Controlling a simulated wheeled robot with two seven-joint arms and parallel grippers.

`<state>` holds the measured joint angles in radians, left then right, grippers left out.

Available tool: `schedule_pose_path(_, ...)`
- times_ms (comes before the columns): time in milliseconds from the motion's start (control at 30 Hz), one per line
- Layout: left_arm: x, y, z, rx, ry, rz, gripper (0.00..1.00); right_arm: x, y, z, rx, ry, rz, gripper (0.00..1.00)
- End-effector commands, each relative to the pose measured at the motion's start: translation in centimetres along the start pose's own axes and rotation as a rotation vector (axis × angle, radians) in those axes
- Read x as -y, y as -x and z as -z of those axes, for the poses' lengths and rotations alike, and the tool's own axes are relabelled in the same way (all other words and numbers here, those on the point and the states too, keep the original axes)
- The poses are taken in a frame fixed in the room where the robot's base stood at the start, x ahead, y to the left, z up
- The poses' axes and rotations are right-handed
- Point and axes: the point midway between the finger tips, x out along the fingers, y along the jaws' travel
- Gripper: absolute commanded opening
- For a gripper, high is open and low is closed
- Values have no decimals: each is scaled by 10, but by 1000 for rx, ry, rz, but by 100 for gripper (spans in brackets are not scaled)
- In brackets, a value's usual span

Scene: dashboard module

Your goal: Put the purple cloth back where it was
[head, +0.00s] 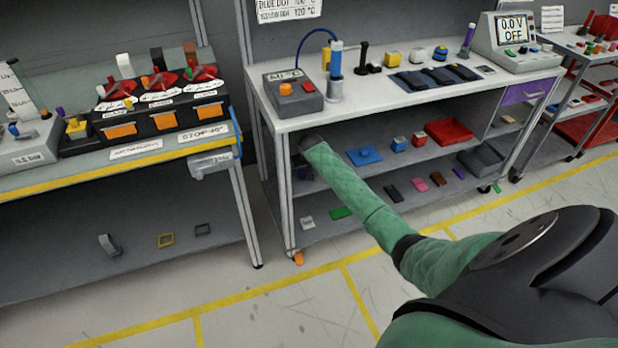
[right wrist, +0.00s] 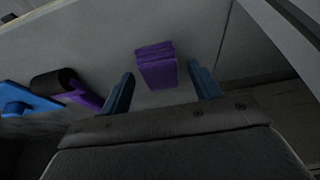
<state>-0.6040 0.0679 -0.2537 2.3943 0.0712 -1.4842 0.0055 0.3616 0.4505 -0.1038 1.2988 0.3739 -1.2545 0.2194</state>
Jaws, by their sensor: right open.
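In the right wrist view a small folded purple cloth (right wrist: 156,66) lies on a pale grey surface. It sits between and just beyond the two blue fingertips of my right gripper (right wrist: 161,70). The fingers are spread apart, and a gap shows on each side of the cloth. In the head view my right arm reaches in its green sleeve to the left end of the shelf under the middle bench (head: 400,107). The gripper is mostly hidden there, and I cannot make out this cloth. My left gripper is not in view.
In the right wrist view a dark and purple roll (right wrist: 62,86) and a blue object (right wrist: 22,101) lie left of the gripper. In the head view the shelf holds a blue piece (head: 364,156) and a red tray (head: 448,132). Bench legs stand close to my right arm.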

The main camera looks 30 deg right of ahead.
Motion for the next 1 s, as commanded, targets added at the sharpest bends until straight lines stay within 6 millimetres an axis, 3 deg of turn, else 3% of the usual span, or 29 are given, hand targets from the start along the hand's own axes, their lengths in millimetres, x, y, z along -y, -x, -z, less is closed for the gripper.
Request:
schedule_pose_path(167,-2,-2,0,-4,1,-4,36,0,25,0,-2,1,0,63)
schedule_pose_path(700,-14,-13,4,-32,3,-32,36,0,57,-76,0,2,0,63)
schedule_pose_path(1000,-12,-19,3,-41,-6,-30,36,0,70,-106,1,0,0,63)
